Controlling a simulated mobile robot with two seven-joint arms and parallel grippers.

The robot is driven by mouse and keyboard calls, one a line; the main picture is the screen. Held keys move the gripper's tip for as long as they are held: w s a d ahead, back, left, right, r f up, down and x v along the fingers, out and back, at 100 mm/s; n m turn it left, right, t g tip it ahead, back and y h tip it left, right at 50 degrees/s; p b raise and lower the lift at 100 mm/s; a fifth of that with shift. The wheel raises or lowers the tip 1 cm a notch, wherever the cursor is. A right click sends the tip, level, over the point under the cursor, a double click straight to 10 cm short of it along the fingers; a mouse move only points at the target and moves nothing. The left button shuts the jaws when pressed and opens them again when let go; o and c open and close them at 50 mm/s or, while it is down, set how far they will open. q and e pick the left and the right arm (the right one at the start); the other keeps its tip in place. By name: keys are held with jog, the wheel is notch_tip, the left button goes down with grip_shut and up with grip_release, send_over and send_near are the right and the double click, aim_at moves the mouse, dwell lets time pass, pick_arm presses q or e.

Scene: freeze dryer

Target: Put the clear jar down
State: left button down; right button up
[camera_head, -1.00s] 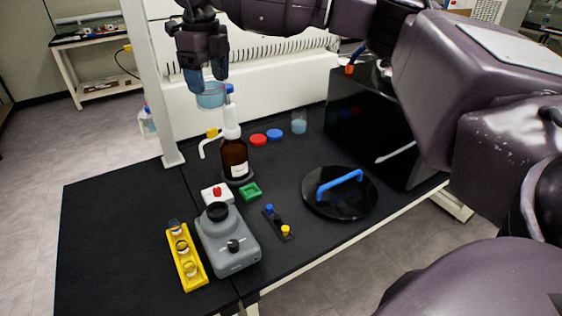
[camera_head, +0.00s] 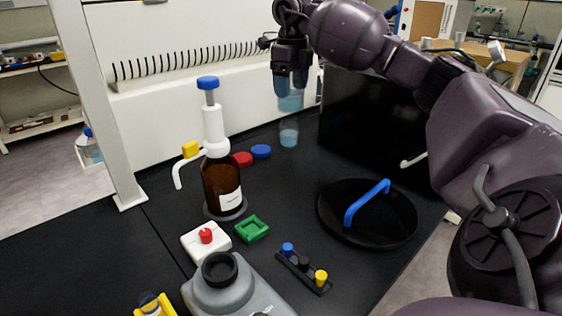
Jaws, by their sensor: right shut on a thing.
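My right gripper (camera_head: 291,82) is at the upper middle of the head view, pointing down. It is shut on a clear jar (camera_head: 291,102) with bluish contents and holds it above the back of the black bench. A second clear jar (camera_head: 289,133) with blue liquid stands on the bench just below the held one. The fingers cover the upper part of the held jar. My left gripper is not in view.
A brown dispenser bottle (camera_head: 221,182) stands left of the jars, with red (camera_head: 242,159) and blue caps (camera_head: 261,151) behind it. A black lid with a blue handle (camera_head: 367,203) lies at right, before a black box (camera_head: 372,115). A grey device (camera_head: 236,290) is in front.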

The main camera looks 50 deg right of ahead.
notch_tip(320, 180, down, 20)
jog(key=shift+r+b, duration=0.1)
jog(key=shift+b, duration=0.95)
jog(key=shift+r, duration=0.15)
jog(key=o, duration=1)
jog(key=shift+f, duration=0.2)
jog(key=shift+o, duration=0.2)
notch_tip(320, 180, up, 12)
jog(key=p, duration=0.1)
jog(key=shift+r, duration=0.15)
